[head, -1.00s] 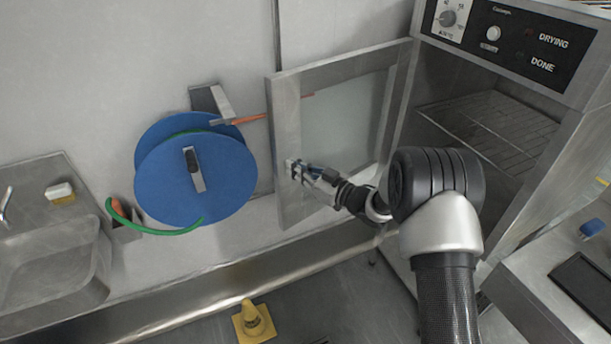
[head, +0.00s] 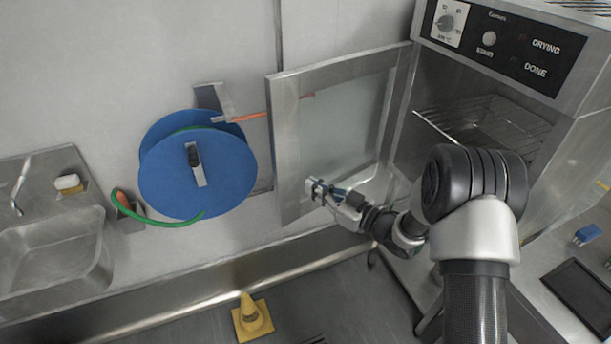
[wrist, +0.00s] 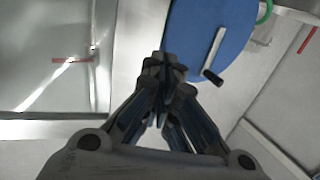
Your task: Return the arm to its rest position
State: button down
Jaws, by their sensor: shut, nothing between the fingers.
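My gripper (head: 318,190) is in front of the lower part of the open oven door (head: 288,150) in the head view. It holds nothing. In the wrist view its fingers (wrist: 165,65) are closed together. The door's glass and frame show at the left of the wrist view (wrist: 103,60). I cannot tell whether the fingertips touch the door. My arm reaches in from the lower right, in front of the oven.
The drying oven (head: 590,140) stands open at the right, with a wire rack (head: 440,122) inside. A blue hose reel (head: 230,180) hangs on the wall left of the door. A sink (head: 55,250) is at far left. A yellow cone (head: 252,318) stands on the floor.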

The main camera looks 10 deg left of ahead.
jog(key=w+d+r+m+t+h, duration=0.35)
jog(key=d+r+h, duration=0.35)
jog(key=d+r, duration=0.3)
jog(key=s+d+r+m+h, duration=0.2)
jog(key=s+d+r+h, duration=0.1)
jog(key=d, duration=0.2)
jog(key=s+d+r+m+h, duration=0.1)
jog(key=s+d+r+h, duration=0.15)
jog(key=d+h, duration=0.2)
jog(key=s+d+r+m+g+h, duration=0.1)
jog(key=s+d+m, duration=0.15)
jog(key=s, duration=0.45)
jog(key=s+d+r+m+g+h, duration=0.1)
jog(key=s+d+g, duration=0.1)
jog(key=s+d, duration=0.35)
jog(key=s+a+f+m+g, duration=0.1)
jog(key=s+g, duration=0.1)
jog(key=s, duration=0.9)
jog(key=s+a+f+m+g, duration=0.1)
jog(key=s+a+f+g, duration=0.1)
jog(key=s, duration=0.9)
jog(key=shift+a+y, duration=0.15)
jog(key=shift+y, duration=0.2)
jog(key=shift+f+m, duration=0.1)
jog(key=shift+m, duration=0.2)
